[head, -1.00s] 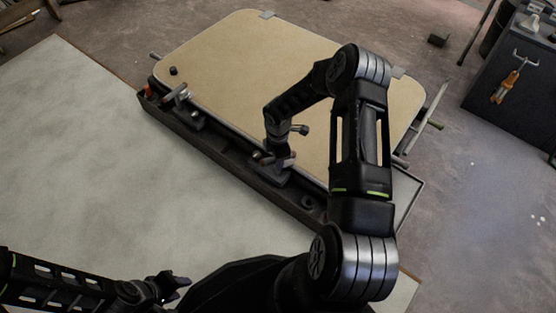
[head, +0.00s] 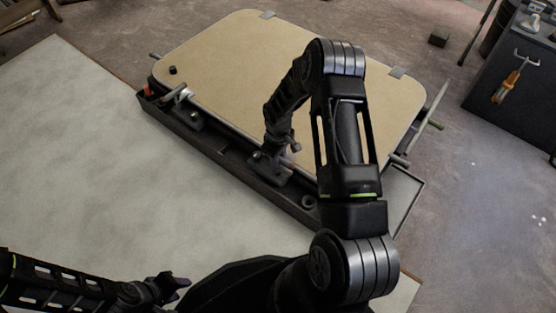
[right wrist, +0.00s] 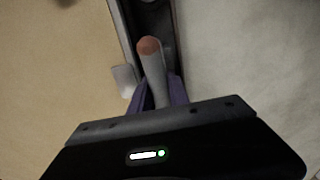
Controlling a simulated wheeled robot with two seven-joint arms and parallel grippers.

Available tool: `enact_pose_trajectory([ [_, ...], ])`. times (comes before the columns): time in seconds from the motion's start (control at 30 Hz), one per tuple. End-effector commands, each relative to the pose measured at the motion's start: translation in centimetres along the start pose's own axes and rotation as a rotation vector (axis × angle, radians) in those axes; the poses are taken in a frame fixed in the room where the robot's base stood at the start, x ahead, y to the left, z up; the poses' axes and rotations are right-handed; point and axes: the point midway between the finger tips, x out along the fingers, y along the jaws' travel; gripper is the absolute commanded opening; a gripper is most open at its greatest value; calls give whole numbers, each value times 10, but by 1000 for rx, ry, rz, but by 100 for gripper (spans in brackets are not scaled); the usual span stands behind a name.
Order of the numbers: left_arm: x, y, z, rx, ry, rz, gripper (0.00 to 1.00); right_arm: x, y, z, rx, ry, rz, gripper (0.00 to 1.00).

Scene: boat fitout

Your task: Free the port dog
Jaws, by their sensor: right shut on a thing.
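One dog (head: 178,96) with a metal handle sits on the near edge to the left. A second dog (head: 268,166) sits further right on that edge, partly hidden by my right gripper (head: 282,147). In the right wrist view my right gripper (right wrist: 158,92) is shut on a pale handle (right wrist: 152,70) with a reddish-brown end, beside the panel's edge. My left gripper (head: 176,284) is open and empty, low over the pale surface, away from the hatch.
Metal rods stick out at the panel's right side (head: 432,124). A dark cabinet (head: 515,70) with an orange-handled tool stands at the upper right. The pale surface (head: 90,165) left of the hatch is clear.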

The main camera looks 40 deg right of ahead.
Motion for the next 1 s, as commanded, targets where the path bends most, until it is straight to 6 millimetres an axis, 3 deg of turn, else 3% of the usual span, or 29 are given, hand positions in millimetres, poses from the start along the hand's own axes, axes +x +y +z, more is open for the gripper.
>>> enact_pose_trajectory([
  [0.5,0,0,0,0,0,0,36,0,0,0,381,1,0,0],
  [1.0,0,0,0,0,0,0,36,0,0,0,444,0,-1,0],
])
